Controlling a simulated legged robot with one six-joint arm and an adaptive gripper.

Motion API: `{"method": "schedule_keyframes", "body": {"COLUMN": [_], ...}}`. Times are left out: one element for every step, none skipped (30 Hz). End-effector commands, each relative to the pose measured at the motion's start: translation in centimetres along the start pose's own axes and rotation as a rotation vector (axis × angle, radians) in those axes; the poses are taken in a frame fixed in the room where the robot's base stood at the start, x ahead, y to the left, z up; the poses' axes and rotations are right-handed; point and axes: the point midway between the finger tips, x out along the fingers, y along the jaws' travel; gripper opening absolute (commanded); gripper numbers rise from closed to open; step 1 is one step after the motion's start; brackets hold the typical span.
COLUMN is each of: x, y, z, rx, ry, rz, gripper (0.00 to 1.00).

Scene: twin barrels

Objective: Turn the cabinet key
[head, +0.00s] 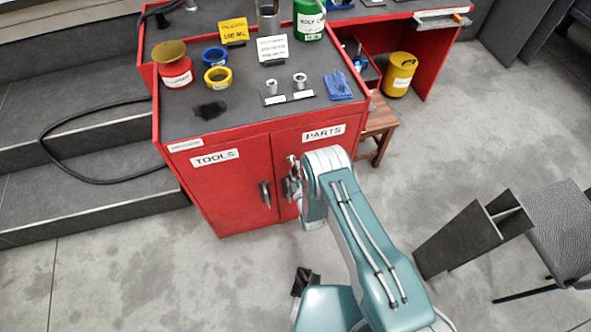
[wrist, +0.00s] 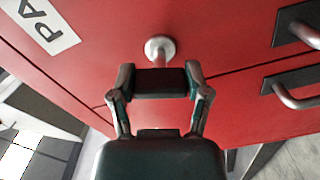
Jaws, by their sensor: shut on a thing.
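The red cabinet (head: 225,195) has two doors, labelled TOOLS at left and PARTS at right. My gripper (wrist: 160,82) is at the PARTS door, shut on the key (wrist: 160,60). The key's dark grip lies between the two fingers. Its thin metal shaft runs into the round pale lock (wrist: 160,47) on the red door. In the head view my gripper (head: 294,172) is at the upper part of the PARTS door, and my arm hides most of the key and lock.
The cabinet top holds bottles, tape rolls and metal parts. A wooden stool (head: 378,125) stands to its right. Steps are at left.

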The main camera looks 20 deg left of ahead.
Motion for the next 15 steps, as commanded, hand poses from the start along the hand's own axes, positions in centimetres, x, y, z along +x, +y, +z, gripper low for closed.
{"method": "schedule_keyframes", "body": {"x": [0.07,0.07,0.06,0.05,0.04,0.04,0.03,0.02,0.01,0.0,0.0,-0.02,-0.02,-0.03,-0.04], "y": [-0.1,-0.11,-0.12,-0.13,-0.14,-0.16,-0.17,-0.18,-0.19,-0.2,-0.21,-0.23,-0.24,-0.25,-0.26], "z": [-0.35,-0.35,-0.36,-0.36,-0.36,-0.36,-0.36,-0.37,-0.37,-0.37,-0.37,-0.37,-0.37,-0.37,-0.37], "rx": [-0.039,-0.063,-0.094,-0.115,-0.136,-0.163,-0.182,-0.198,-0.221,-0.235,-0.249,-0.265,-0.277,-0.286,-0.299], "ry": [0.009,0.009,0.009,0.01,0.01,0.01,0.01,0.01,0.01,0.01,0.01,0.01,0.01,0.011,0.011], "rz": [-0.003,-0.003,-0.004,-0.004,-0.004,-0.004,-0.005,-0.005,-0.005,-0.005,-0.005,-0.006,-0.006,-0.006,-0.007], "gripper": [0.15,0.15,0.15,0.15,0.15,0.15,0.15,0.15,0.15,0.15,0.15,0.15,0.15,0.15,0.15]}}
